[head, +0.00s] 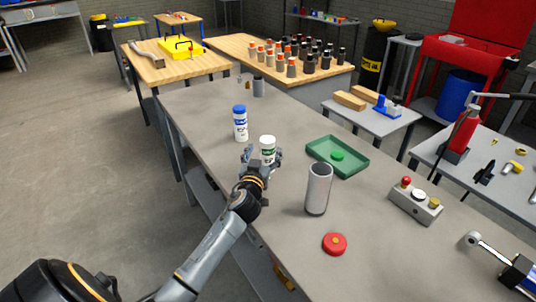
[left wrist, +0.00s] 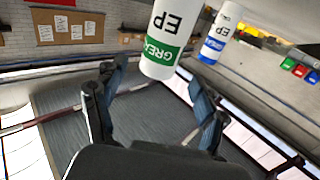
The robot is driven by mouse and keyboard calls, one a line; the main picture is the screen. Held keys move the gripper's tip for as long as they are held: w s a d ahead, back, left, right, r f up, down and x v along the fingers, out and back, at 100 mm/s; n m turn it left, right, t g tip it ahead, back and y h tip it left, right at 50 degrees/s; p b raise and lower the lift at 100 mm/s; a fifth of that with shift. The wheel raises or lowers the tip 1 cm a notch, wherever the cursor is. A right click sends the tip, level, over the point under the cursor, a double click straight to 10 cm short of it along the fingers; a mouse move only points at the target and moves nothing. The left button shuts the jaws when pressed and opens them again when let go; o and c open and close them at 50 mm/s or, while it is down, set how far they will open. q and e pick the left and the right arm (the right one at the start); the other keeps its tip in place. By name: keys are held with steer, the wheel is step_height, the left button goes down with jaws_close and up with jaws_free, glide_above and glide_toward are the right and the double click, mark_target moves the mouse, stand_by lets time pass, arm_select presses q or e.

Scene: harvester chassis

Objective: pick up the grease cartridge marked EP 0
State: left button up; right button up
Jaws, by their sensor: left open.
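A white grease cartridge with a green band (head: 267,143) stands upright on the long grey table; its lower part is hidden by my left gripper. In the left wrist view this cartridge (left wrist: 165,35) appears upside down, reading GREASE and EP, with its number cut off. A white cartridge with blue top and band (head: 240,124) stands behind and left of it; it also shows in the left wrist view (left wrist: 221,32), reading EP, number not legible. My left gripper (head: 263,157) is open, its fingers toward the green-banded cartridge. It also shows in the left wrist view (left wrist: 160,92), empty. My right gripper is out of view.
A grey cylinder (head: 318,188) stands right of the gripper, with a green tray (head: 322,150) behind it. A red round part (head: 335,244) and a block with knobs (head: 416,203) lie nearer. A dark grey cylinder (head: 258,87) stands at the far end.

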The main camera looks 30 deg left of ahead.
mark_target(266, 147)
arm_select(q)
steer(key=shift+w+a+r, duration=0.1)
steer(key=shift+w+a, duration=0.1)
steer(key=shift+w, duration=0.3)
steer(key=x, duration=0.3)
steer(key=shift+w+p, duration=0.25)
steer(key=shift+p, duration=0.1)
steer(key=shift+w+a+f, duration=0.2)
steer(key=shift+w+f, duration=0.1)
steer(key=shift+w, duration=0.05)
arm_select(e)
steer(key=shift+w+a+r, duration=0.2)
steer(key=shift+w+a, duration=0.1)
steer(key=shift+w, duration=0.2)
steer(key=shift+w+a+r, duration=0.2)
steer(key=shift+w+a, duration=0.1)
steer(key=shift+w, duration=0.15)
arm_select(q)
steer(key=c, duration=1.4)
steer(key=shift+r, duration=0.1)
steer(key=shift+c, duration=0.3)
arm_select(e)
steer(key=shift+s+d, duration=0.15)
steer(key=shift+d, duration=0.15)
